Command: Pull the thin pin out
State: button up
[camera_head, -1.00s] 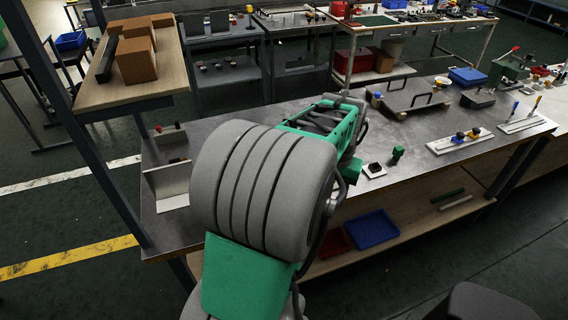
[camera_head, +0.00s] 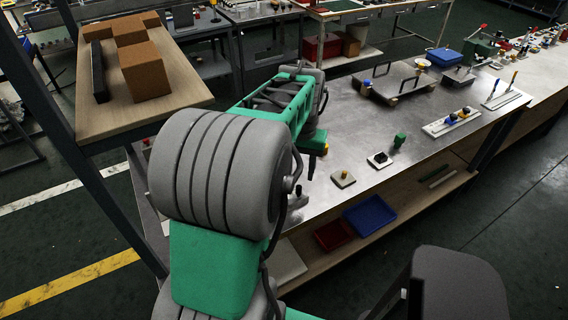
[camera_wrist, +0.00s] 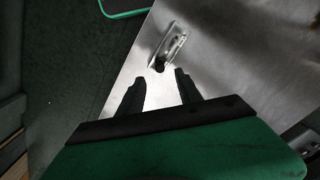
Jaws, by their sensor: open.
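My gripper (camera_wrist: 161,84) is open in the wrist view, its two dark fingers apart with nothing between them. Just beyond the fingertips, a small pale metal piece (camera_wrist: 173,45) lies on the bench top, with a dark round end (camera_wrist: 160,66) facing the gap between the fingers. I cannot tell whether this piece holds the thin pin. Two thin upright handles, one blue and one yellow, stand on a white plate (camera_head: 505,99) at the bench's right.
A wooden-topped table (camera_head: 150,100) stands left. Blue and red trays lie below.

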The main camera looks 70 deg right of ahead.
aim_at(299, 186)
notch_tip(299, 186, down, 7)
jog(key=shift+f+p, duration=0.2)
jog(key=shift+p, duration=0.2)
jog(key=shift+c, duration=0.3)
grip_shut()
dwell(0.4)
